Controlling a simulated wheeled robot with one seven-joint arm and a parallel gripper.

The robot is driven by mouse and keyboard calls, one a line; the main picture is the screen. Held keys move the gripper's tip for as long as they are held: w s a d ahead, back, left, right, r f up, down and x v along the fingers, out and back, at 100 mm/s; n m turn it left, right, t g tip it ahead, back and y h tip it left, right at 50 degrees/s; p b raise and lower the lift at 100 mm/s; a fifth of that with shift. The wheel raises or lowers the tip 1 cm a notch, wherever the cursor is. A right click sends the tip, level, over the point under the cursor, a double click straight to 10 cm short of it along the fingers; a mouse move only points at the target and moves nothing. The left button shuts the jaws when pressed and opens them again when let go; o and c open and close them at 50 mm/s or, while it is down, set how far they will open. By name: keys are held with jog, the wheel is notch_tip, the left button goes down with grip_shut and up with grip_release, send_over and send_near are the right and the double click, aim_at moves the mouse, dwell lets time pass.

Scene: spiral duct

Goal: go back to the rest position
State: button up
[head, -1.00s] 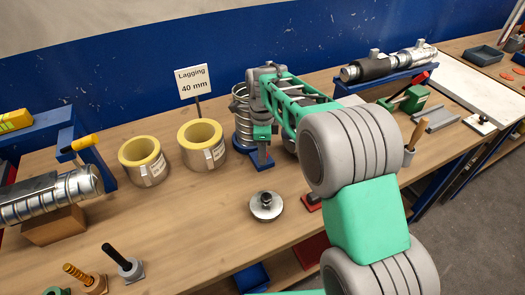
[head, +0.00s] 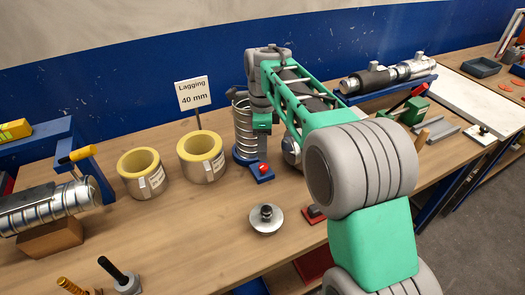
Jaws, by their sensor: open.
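My gripper (head: 262,128) is at the far end of my arm, above the back part of the workbench. It shows small and partly hidden by its own wrist. Its fingertips are hard to make out; no held object shows in it. It is in front of and beside an upright ribbed metal spiral duct (head: 242,132). A blue block with a red button (head: 262,172) stands below it, apart from it.
Two yellow-lined lagging rings (head: 143,185) (head: 187,166) stand to the left, before the Lagging 40 mm sign (head: 193,94). A round metal disc with a black knob (head: 266,222) lies on the bench (head: 190,240). A duct on a blue stand (head: 385,78) is at the back right.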

jog(key=s+d+r+n+t, duration=0.2)
jog(key=s+d+r+n, duration=0.1)
jog(key=s+d+n, duration=0.55)
jog(key=s+d+f+n, duration=0.1)
jog(key=s+f+n, duration=0.1)
jog(key=s+n, duration=0.3)
jog(key=s+d+f+n+t, duration=0.1)
jog(key=s+d+f+n, duration=0.1)
jog(key=s+n, duration=0.3)
jog(key=s+f, duration=0.1)
jog(key=s, duration=0.2)
jog(key=shift+s+f+t, duration=0.25)
jog(key=shift+s+t, duration=0.05)
jog(key=shift+s, duration=0.1)
jog(key=shift+n, duration=0.25)
